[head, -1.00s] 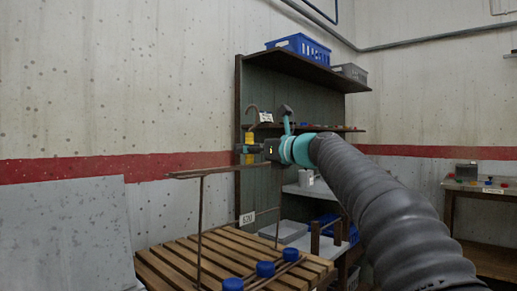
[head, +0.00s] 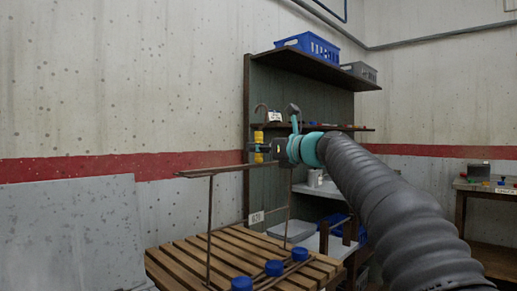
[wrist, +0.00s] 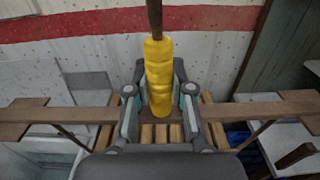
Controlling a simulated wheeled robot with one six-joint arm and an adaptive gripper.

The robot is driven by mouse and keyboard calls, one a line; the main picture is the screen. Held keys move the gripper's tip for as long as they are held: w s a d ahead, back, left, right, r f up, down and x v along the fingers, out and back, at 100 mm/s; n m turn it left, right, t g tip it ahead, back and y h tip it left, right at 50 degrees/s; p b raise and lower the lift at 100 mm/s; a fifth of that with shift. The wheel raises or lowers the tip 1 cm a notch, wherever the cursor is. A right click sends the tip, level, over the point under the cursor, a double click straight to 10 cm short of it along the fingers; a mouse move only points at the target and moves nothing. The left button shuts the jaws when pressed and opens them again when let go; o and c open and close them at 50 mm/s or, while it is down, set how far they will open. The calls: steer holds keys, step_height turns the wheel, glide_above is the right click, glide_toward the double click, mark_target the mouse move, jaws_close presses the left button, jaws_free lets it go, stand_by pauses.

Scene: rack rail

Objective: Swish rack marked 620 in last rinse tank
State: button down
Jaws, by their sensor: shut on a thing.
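My gripper (head: 262,150) is shut on the yellow grip (wrist: 160,75) of a hanging rack. The rack has a dark hook (head: 261,110) on top, a brown crossbar (head: 215,171) and thin rods running down. A small white tag (head: 256,217) hangs on the rack; its number is too small to read surely. Several blue round pieces (head: 274,268) show along its lower part. The rack hangs upright, its lower part in front of a wooden slatted surface (head: 180,262); I cannot tell whether it touches. In the wrist view the crossbar (wrist: 70,113) runs level below the fingers. I cannot identify the last rinse tank.
A dark shelf unit (head: 300,88) stands behind, with a blue crate (head: 308,45) and a grey crate (head: 360,70) on top. A grey panel (head: 75,235) is at the left by the wall. A table (head: 485,187) with small coloured items is at the far right.

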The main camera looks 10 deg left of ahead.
mark_target(259, 131)
steer(key=shift+r, duration=0.1)
steer(key=shift+r, duration=1.6)
steer(key=b+v, duration=0.2)
steer(key=v, duration=0.7)
stand_by(0.4)
steer(key=c, duration=1.6)
jaws_free()
jaws_close()
